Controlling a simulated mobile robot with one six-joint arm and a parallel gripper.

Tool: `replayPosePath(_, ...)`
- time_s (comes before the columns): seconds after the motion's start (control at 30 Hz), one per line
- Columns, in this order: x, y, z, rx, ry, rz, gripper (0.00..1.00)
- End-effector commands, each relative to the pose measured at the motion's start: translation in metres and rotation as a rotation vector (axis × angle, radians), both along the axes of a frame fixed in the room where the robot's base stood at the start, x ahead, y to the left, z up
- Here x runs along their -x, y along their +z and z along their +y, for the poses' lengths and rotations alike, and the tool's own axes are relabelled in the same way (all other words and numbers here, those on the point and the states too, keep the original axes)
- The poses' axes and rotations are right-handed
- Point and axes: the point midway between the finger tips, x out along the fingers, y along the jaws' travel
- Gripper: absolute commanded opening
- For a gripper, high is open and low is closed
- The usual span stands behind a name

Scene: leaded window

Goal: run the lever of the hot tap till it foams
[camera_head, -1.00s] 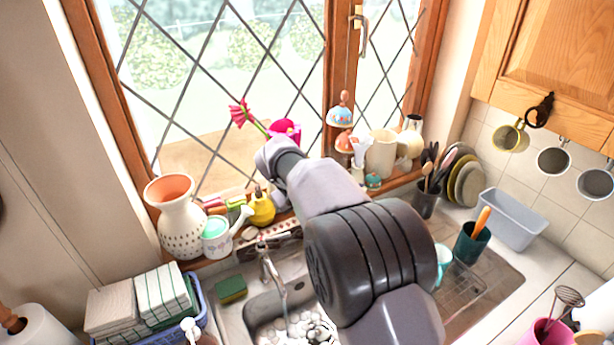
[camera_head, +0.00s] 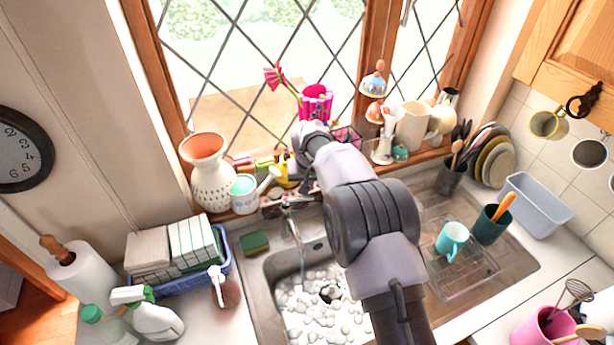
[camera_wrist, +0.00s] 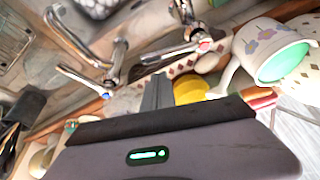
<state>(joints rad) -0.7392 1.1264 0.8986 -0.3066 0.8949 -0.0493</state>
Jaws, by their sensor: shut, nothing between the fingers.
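The chrome tap (camera_head: 292,212) stands behind the sink in the head view, and a stream of water (camera_head: 301,252) runs from it. White foam (camera_head: 318,300) covers much of the visible basin floor. In the wrist view the red-marked hot tap lever (camera_wrist: 203,45) is just right of my gripper's fingertips, and the blue-marked lever (camera_wrist: 107,94) is to the left. My gripper (camera_wrist: 157,84) is shut and empty, close to the hot lever; I cannot tell whether they touch. In the head view my arm hides most of the gripper.
A white vase (camera_head: 208,180), a watering can (camera_head: 246,193) and a pink flower pot (camera_head: 315,103) crowd the sill. A green sponge (camera_head: 255,242) lies left of the tap. A blue basket (camera_head: 226,270) is further left. A teal mug (camera_head: 452,240) stands on the drainer.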

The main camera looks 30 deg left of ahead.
Motion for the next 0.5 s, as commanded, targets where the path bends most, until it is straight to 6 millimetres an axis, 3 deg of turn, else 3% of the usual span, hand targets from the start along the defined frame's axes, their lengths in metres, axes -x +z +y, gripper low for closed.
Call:
replayPosePath(0.17,0.011,-0.0019,-0.0074,0.001,0.0,0.001,0.0)
replayPosePath(0.5,0.0123,-0.0026,-0.0082,0.0,0.001,0.0,0.0)
